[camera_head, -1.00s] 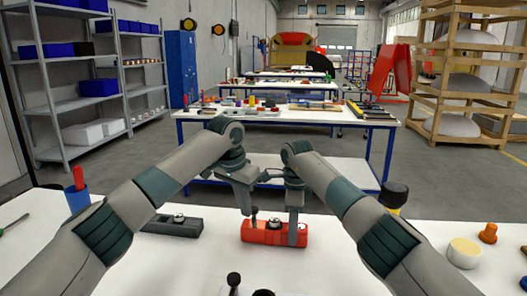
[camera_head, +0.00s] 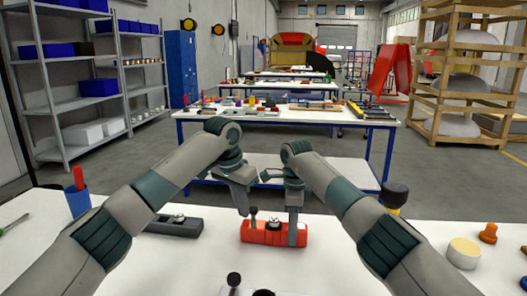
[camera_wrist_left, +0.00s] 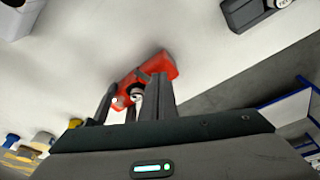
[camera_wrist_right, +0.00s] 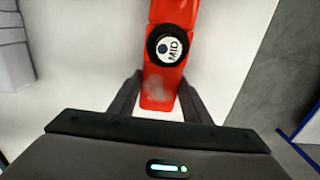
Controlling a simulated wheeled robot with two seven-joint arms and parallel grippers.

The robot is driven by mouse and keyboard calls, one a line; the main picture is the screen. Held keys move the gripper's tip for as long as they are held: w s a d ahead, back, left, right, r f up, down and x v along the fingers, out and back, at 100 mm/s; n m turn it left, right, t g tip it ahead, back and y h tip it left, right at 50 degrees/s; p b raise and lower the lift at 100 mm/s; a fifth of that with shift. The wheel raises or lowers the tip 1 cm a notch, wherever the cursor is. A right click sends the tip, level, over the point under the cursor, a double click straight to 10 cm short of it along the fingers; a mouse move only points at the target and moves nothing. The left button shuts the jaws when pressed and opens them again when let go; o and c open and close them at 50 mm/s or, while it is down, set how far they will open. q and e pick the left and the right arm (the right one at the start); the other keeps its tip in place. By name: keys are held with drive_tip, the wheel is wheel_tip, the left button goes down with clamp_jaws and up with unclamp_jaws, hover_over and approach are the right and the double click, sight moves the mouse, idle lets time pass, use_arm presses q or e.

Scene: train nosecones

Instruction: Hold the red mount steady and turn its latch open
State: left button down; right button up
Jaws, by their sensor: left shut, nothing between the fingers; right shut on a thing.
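The red mount (camera_head: 262,232) lies on the white table in front of me; it also shows in the left wrist view (camera_wrist_left: 170,68). Its round dial, with a white face reading "MID" (camera_wrist_right: 170,47), shows in the right wrist view. My right gripper (camera_head: 293,242) is shut on the mount's right end, one finger on each side (camera_wrist_right: 160,100).
A dark grey mount (camera_head: 174,226) lies to the left. A blue cup (camera_head: 78,201) stands at the far left. A black-topped yellow item (camera_head: 394,196), a cream round piece (camera_head: 464,252) and an orange knob (camera_head: 488,233) are on the right. Dark knobs (camera_head: 234,280) stand at the near edge.

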idle(0.3)
use_arm(q)
wheel_tip(320, 180, up, 6)
idle(0.7)
use_arm(e)
drive_tip(key=o, duration=1.2)
wheel_tip(320, 180, up, 12)
